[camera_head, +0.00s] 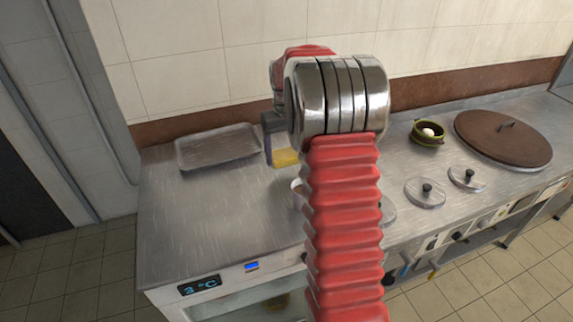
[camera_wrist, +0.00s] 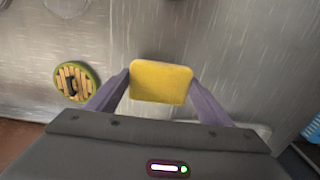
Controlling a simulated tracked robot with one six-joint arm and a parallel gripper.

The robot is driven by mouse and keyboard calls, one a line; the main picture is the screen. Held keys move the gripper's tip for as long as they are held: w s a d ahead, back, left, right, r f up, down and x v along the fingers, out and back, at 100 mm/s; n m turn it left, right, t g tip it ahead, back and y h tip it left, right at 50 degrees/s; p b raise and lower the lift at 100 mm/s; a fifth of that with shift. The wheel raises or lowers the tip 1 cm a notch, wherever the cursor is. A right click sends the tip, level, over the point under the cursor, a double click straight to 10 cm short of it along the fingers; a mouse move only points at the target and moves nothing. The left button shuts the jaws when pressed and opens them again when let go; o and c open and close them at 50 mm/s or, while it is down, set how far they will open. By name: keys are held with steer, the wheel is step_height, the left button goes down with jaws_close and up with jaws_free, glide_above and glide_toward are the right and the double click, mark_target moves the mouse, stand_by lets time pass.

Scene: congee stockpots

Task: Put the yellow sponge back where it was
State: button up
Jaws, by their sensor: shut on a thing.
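The yellow sponge (camera_wrist: 160,82) is held between the two purple-grey fingers of my gripper (camera_wrist: 160,85). In the wrist view its broad flat face shows, with a finger against each short side. In the head view the sponge (camera_head: 286,158) shows just left of my red arm, over the steel counter (camera_head: 230,205) and to the right of the shallow metal tray (camera_head: 218,148). One finger of my gripper (camera_head: 270,148) shows beside it; the rest is hidden behind the arm. I cannot tell how high the sponge is above the counter.
A round green-rimmed thing with wooden slats (camera_wrist: 75,82) lies left of my gripper in the wrist view. A pale cup (camera_head: 297,190) is partly hidden by my arm. The front-left counter is clear.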

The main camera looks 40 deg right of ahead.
mark_target(286, 164)
steer(key=shift+f, duration=2.5)
steer(key=o, duration=1.4)
step_height(286, 164, up, 12)
steer(key=shift+r, duration=0.1)
